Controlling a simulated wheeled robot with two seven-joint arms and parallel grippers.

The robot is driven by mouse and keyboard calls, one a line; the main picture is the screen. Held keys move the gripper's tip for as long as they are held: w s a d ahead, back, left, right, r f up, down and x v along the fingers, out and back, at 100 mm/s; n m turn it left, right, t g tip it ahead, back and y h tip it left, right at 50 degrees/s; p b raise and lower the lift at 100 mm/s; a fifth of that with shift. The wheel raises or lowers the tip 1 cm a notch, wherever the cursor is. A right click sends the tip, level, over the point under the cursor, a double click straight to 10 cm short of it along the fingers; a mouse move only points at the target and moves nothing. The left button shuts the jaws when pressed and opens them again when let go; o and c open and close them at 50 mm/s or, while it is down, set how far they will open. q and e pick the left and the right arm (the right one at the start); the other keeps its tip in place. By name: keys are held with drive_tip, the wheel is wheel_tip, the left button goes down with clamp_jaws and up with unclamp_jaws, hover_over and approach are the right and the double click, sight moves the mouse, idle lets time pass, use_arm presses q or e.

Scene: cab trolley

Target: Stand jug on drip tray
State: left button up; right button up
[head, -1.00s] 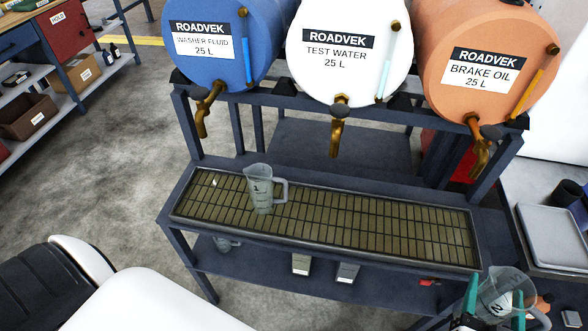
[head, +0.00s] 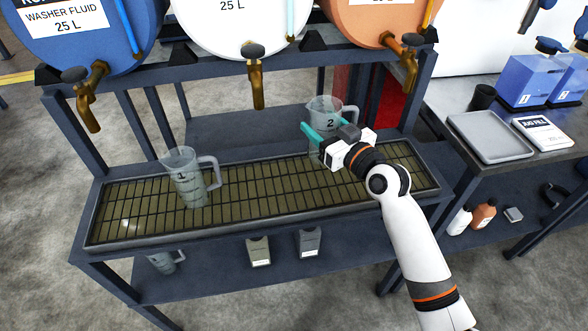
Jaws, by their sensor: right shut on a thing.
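A clear jug marked 2 (head: 327,108) is over the right part of the drip tray (head: 250,229), below and between the middle and right taps. It looks upright. My right gripper (head: 314,134) is shut on it, its teal fingers at the jug's side. The gripper and wrist hide the jug's lower part, so I cannot tell whether its base touches the grating. Another clear jug marked 1 (head: 186,178) stands upright on the left part of the tray, apart from jug 2. My left gripper is not in view.
Brass taps hang over the tray: left (head: 86,97), middle (head: 255,76) and right (head: 408,62). A lower shelf holds another jug (head: 165,262) and small containers. A side bench at right carries a grey tray (head: 488,137). The tray between the two jugs is clear.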

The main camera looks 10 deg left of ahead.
wheel_tip(320, 180, down, 4)
drive_tip(key=shift+d+r+b, duration=0.1)
drive_tip(key=shift+b, duration=0.2)
wheel_tip(320, 180, down, 4)
drive_tip(key=shift+r+b, duration=0.15)
drive_tip(key=shift+b, duration=0.4)
drive_tip(key=o, duration=1)
drive_tip(key=shift+o, duration=0.2)
